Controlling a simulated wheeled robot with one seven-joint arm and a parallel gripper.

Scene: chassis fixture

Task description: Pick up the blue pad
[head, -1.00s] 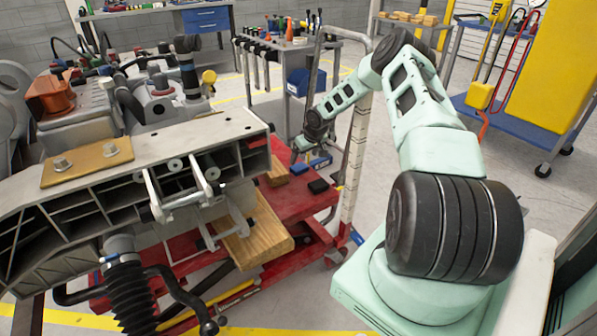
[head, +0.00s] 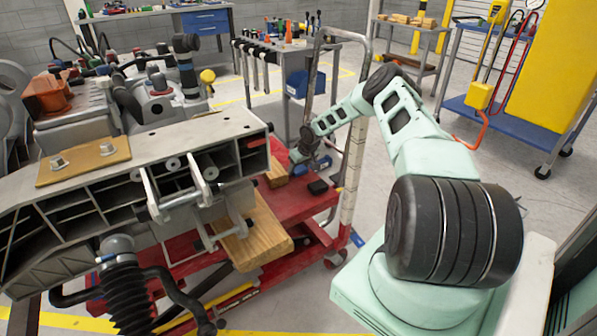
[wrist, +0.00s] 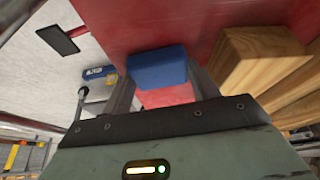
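The blue pad (head: 319,164) lies on the red cart top (head: 318,207) to the right of the chassis in the head view. In the wrist view the blue pad (wrist: 157,68) is at upper middle, in line with the gap between the fingertips. My gripper (head: 302,158) is low over the cart, beside the pad and partly in front of it. In the wrist view my gripper's fingers (wrist: 160,82) are apart, one on each side of the pad's near edge. Whether they touch the pad I cannot tell.
A wooden block (wrist: 262,62) sits close to the right finger. The metal chassis beam (head: 200,135) stands left of the arm, and an upright post (head: 354,165) stands close on the right.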

